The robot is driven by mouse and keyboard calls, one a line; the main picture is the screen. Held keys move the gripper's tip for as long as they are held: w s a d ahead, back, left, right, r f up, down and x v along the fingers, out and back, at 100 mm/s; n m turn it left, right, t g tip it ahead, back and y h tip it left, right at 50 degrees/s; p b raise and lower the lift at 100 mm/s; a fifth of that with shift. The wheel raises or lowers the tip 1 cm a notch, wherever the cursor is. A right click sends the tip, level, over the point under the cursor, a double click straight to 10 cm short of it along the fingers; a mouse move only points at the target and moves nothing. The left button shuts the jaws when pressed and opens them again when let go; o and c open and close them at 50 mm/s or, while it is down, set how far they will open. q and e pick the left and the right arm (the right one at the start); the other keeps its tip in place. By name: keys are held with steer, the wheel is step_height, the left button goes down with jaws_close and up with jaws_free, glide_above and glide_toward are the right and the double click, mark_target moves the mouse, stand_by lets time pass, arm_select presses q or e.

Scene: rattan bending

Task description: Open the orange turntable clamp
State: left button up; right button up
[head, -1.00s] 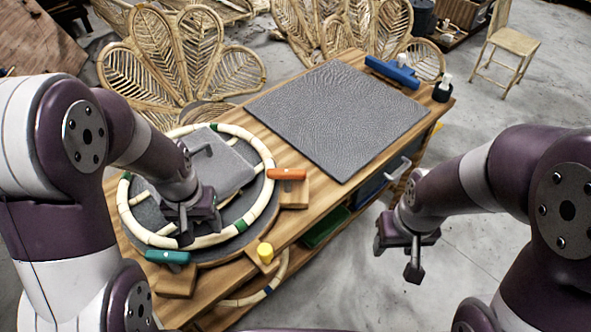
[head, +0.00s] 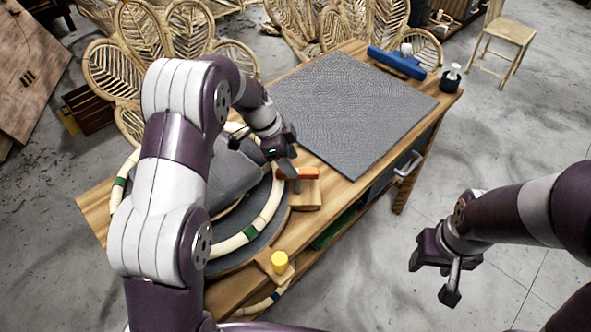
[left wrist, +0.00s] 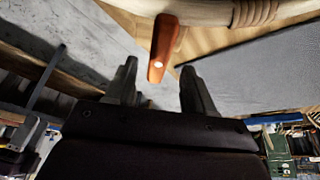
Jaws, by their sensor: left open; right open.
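The orange turntable clamp (head: 297,173) is a short bar on a wooden block (head: 305,193) at the right rim of the round turntable (head: 262,240). A pale rattan ring (head: 268,208) with green bands runs around the turntable. My left gripper (head: 284,160) is open and empty, just above the orange clamp. In the left wrist view the clamp (left wrist: 163,45) points down between the two open fingers (left wrist: 155,82), ahead of them. I cannot tell whether they touch it. My right gripper (head: 449,278) is open and empty, over the floor right of the table.
A grey mat (head: 350,110) covers the table's far part, with a blue tool (head: 397,63) and a dark bottle (head: 450,80) behind it. A yellow knob (head: 279,262) stands near the front edge. My left arm hides much of the turntable.

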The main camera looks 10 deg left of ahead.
mark_target(297, 181)
arm_select(q)
steer(key=x, duration=0.2)
steer(key=shift+d+f, duration=0.15)
steer(key=shift+f, duration=0.15)
steer(key=shift+d+f, duration=0.1)
steer(key=shift+f, duration=0.35)
jaws_close()
